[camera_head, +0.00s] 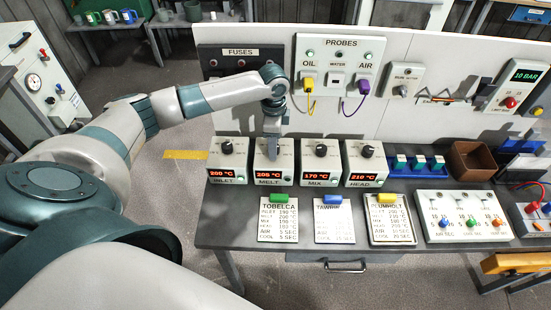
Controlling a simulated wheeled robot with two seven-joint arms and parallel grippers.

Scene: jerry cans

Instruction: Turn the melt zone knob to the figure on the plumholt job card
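The melt zone box (273,175) stands second from the left in a row on the bench, and its red display appears to read 200 °C. My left gripper (272,148) points down over the top of this box, at its knob. The knob is hidden behind the fingers, so I cannot tell whether they touch or grip it. The plumholt job card (391,228) lies at the bench front, right of the other two cards, under a yellow clip. It lists a melt line, but the figures are too small to read surely. My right gripper is not in view.
Similar boxes for inlet (228,172), mix (320,174) and head (366,174) flank the melt box closely, each with a black knob on top. Behind them a panel carries probes (338,75) with hanging cables. A brown bin (472,160) stands to the right.

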